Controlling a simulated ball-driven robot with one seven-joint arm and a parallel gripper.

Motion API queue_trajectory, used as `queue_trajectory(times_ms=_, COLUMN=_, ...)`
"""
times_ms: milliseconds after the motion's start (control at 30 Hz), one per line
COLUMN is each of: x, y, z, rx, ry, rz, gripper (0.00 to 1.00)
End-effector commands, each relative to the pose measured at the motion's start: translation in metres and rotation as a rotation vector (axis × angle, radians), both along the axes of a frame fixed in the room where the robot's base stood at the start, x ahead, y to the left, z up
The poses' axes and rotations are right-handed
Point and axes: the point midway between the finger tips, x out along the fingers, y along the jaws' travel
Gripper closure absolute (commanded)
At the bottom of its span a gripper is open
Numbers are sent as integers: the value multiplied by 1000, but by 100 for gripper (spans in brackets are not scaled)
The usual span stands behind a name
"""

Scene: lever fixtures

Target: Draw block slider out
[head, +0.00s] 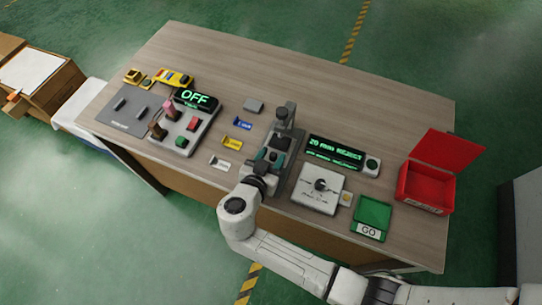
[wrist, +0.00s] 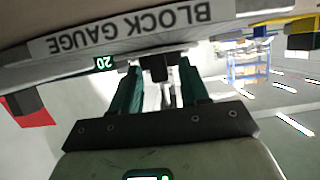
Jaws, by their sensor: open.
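The block gauge (head: 285,140) is a grey upright fixture near the middle of the table, partly hidden behind my arm in the head view. In the wrist view its edge carries an upside-down "BLOCK GAUGE" label (wrist: 130,32) and a small green "20" display (wrist: 105,63). A small dark block (wrist: 158,68), perhaps the slider's handle, sticks out below the label. My gripper (head: 268,158) is at the gauge's front end. Its green fingers, also in the wrist view (wrist: 160,90), are open on either side of the dark block, with gaps visible.
To the right are a "20 mm" display (head: 336,153), a white dial plate (head: 319,188), a green GO tray (head: 372,216) and an open red box (head: 427,186). To the left are several coloured tags and a switch panel (head: 184,130). Bare wood lies behind the gauge.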

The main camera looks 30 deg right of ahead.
Motion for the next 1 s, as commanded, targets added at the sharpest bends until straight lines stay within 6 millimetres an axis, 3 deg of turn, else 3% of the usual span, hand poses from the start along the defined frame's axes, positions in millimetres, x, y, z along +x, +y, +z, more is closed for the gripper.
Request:
queue_trajectory(times_ms=200, x=0, y=0, z=0, rx=0, ry=0, rz=0, gripper=56)
queue_trajectory(times_ms=667, x=0, y=0, z=0, rx=-1, ry=1, rz=0, gripper=100)
queue_trajectory(times_ms=1000, x=0, y=0, z=0, rx=-1, ry=1, rz=0, gripper=100)
